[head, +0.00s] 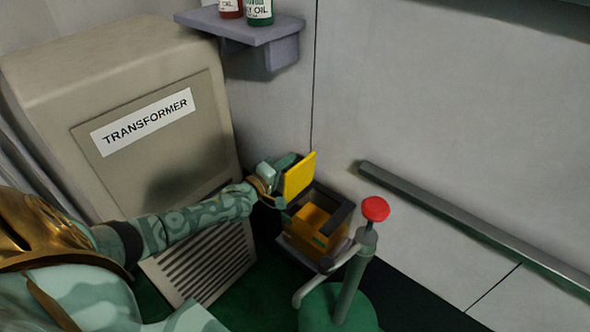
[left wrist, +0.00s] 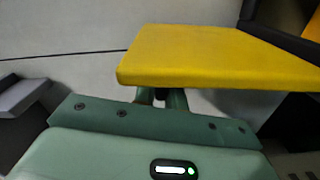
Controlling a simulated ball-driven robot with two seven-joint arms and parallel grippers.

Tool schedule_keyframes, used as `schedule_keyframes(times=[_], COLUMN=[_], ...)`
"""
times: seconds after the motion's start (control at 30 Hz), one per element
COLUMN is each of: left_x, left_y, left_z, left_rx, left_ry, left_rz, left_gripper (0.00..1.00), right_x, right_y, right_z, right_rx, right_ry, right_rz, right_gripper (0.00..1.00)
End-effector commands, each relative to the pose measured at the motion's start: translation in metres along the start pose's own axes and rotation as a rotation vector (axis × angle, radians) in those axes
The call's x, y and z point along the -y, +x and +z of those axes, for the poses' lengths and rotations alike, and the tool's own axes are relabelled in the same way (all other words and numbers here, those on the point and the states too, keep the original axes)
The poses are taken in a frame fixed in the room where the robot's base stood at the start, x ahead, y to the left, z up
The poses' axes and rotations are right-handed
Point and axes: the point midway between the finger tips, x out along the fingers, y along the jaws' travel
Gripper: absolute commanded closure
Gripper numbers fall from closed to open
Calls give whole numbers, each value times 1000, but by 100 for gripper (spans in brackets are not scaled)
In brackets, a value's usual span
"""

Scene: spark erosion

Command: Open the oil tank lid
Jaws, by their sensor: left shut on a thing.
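The oil tank (head: 318,222) is a box with a dark rim and an orange-yellow inside, low in the corner by the wall. Its yellow lid (head: 299,176) stands raised and steeply tilted at the tank's left side, and the tank's top is uncovered. My left gripper (head: 281,184) is shut on the lid at its left side. In the left wrist view the lid (left wrist: 215,58) spans across just beyond the fingers, and it hides the fingertips. My right gripper is in neither view.
A beige transformer cabinet (head: 165,165) stands left of the tank. A shelf (head: 245,28) with two bottles is above. A green post with a red knob (head: 375,208) stands just in front of the tank. A grey rail (head: 460,217) runs along the right wall.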

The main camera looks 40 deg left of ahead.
Motion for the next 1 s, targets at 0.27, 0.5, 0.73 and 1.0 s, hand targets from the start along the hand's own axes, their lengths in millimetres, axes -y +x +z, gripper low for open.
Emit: schedule_keyframes(times=[0.27,0.5,0.73,1.0], left_x=[16,19,20,20], left_y=[-1,-1,-2,-2], left_z=[-12,-16,-17,-16], left_rx=[3,2,4,5], left_ry=[-145,-205,-216,-215], left_rz=[-8,-8,-9,-10], left_gripper=[100,100,100,79], right_x=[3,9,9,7], right_y=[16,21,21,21], right_z=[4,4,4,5], right_rx=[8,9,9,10], right_ry=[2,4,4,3], right_rz=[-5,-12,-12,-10], right_gripper=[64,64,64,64])
